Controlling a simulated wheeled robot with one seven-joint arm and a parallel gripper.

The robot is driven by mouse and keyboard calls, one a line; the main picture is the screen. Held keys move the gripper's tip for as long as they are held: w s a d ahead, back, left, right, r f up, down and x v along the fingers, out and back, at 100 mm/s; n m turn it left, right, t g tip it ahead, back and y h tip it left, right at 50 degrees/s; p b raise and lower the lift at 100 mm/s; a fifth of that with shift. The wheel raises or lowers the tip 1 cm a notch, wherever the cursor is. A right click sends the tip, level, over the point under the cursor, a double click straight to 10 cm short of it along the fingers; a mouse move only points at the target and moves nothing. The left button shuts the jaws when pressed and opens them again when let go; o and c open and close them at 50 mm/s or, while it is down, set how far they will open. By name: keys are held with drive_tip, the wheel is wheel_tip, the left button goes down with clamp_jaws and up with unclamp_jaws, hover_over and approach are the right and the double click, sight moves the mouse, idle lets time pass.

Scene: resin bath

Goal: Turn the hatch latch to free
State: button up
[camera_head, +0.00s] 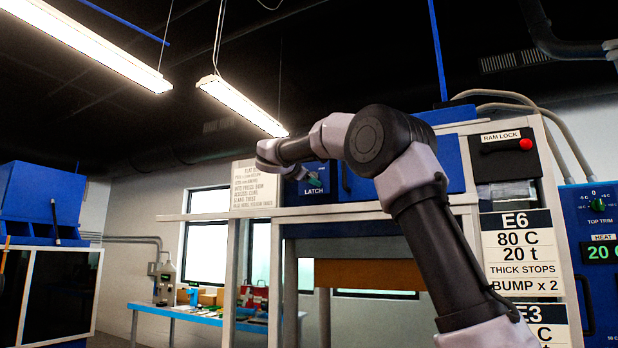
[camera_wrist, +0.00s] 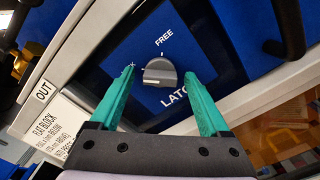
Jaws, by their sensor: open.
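The latch knob (camera_wrist: 160,72) is a grey dial on a blue panel (camera_wrist: 115,52), with FREE printed above it and the word LATCH partly hidden below. Its ridge lies across the dial, toward the left of the picture rather than at the FREE mark. My gripper (camera_wrist: 160,75) is open, with one teal finger at each side of the knob in the wrist view. I cannot tell how far the fingertips stand from the panel. In the head view, the blue LATCH panel (camera_head: 314,196) shows below my gripper (camera_head: 314,181), and the knob is hidden.
An OUT label (camera_wrist: 43,91) and a printed card (camera_wrist: 52,127) are at the left. The RAM LOCK panel (camera_head: 501,140) and a white instruction sign (camera_head: 254,184) flank the blue hatch front.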

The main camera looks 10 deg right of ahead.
clamp_jaws()
drive_tip(key=shift+m, duration=9)
